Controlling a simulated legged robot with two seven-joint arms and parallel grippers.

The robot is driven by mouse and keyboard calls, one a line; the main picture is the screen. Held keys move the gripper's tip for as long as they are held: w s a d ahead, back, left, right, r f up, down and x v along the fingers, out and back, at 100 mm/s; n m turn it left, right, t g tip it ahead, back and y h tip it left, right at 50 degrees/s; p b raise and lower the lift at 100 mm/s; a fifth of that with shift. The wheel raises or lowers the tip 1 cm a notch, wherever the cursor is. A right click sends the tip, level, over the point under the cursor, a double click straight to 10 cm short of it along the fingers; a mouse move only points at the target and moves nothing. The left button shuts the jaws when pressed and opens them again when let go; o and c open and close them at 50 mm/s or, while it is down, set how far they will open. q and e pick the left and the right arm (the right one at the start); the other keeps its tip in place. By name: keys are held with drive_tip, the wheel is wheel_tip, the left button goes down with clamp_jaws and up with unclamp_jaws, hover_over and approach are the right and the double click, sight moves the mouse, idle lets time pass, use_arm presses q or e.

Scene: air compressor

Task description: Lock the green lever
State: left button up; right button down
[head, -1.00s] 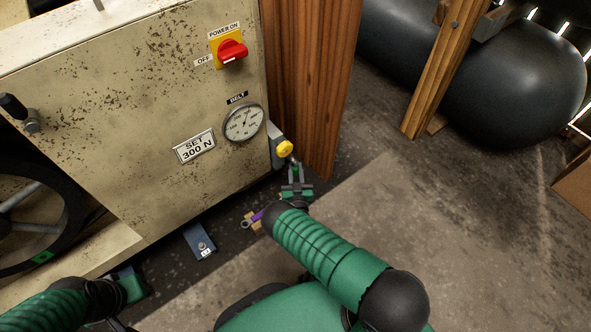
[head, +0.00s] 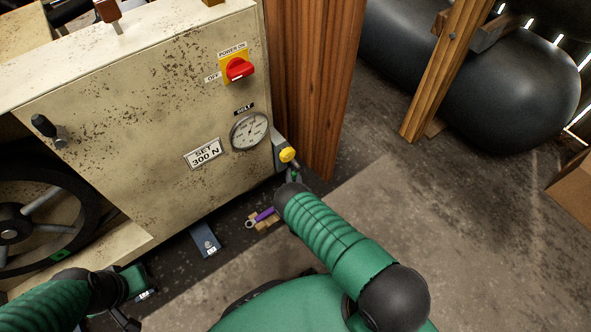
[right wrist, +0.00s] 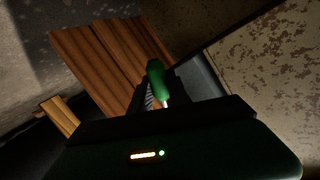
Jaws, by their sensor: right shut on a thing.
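The green lever (right wrist: 157,80) shows in the right wrist view as a rounded green handle between my right gripper's fingers. My right gripper (right wrist: 158,98) is shut on it. In the head view my right gripper (head: 294,177) is at the lower right corner of the machine, just below a yellow knob (head: 287,155), and my own forearm hides most of it. My left gripper (head: 142,282) is low at the left, in front of the machine and away from the lever; its fingers are not clear.
The rusty beige machine (head: 130,120) has a red switch (head: 239,69) and a belt gauge (head: 249,131). A wooden post (head: 312,90) stands right beside the lever. A purple-handled tool (head: 265,214) and a blue block (head: 205,240) are on the floor.

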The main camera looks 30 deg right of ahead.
drive_tip(key=a+r+m+y+p, duration=0.1)
drive_tip(key=m+p, duration=0.1)
drive_tip(key=p, duration=0.1)
drive_tip(key=shift+a+r+g+y, duration=0.1)
drive_tip(key=shift+r+g+y, duration=0.05)
drive_tip(key=shift+g+y, duration=0.25)
drive_tip(key=shift+a+r+m+g+y+p, duration=0.25)
drive_tip(key=shift+a+m+g+y+p, duration=0.15)
drive_tip(key=shift+m+y+p, duration=0.6)
drive_tip(key=c, duration=1.5)
unclamp_jaws()
drive_tip(key=shift+f, duration=0.1)
drive_tip(key=shift+s, duration=0.1)
drive_tip(key=p+v, duration=0.8)
drive_tip(key=v, duration=0.8)
drive_tip(key=shift+s+a, duration=0.15)
drive_tip(key=shift+s, duration=0.15)
